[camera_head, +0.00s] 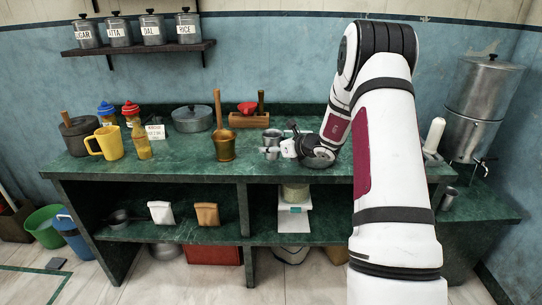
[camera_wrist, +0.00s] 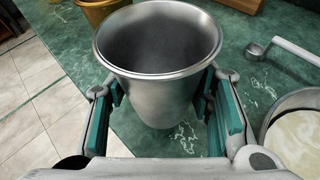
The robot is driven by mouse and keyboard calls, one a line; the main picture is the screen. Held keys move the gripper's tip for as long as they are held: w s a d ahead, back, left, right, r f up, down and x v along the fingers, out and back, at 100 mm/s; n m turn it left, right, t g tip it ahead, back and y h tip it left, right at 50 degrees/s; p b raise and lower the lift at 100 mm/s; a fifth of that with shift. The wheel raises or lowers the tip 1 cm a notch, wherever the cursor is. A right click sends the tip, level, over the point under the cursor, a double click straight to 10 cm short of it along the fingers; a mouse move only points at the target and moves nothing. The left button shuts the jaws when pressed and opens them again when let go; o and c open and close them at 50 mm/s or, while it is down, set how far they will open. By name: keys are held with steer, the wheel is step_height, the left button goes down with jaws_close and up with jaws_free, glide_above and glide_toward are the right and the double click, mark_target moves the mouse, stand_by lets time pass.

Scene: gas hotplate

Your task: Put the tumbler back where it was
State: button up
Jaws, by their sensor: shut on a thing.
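The steel tumbler (camera_wrist: 158,85) is upright between the two teal-padded fingers of my gripper (camera_wrist: 163,92) in the wrist view. The gripper is shut on its sides. The tumbler is open at the top and looks empty, though its bottom inside is dark. In the head view my gripper (camera_head: 289,148) is small, at the left of my bent arm over the green counter. Its fingers and the tumbler are hard to make out among small metal items there. The tumbler's base is hidden, so I cannot tell whether it touches the counter.
The green counter (camera_head: 190,165) has its front edge close by. A brass mortar (camera_head: 224,146) stands left, a wooden tray (camera_head: 249,119) behind. In the wrist view a ladle (camera_wrist: 256,50) and a pan with pale contents (camera_wrist: 300,140) lie right. A steel dispenser (camera_head: 482,95) stands far right.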

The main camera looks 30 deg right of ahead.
mark_target(271, 155)
steer(key=shift+w, duration=0.3)
steer(key=shift+w+f, duration=0.1)
steer(key=shift+f, duration=1.7)
steer(key=shift+f+b, duration=0.2)
steer(key=shift+b, duration=0.15)
steer(key=o, duration=1.4)
steer(key=shift+r, duration=0.1)
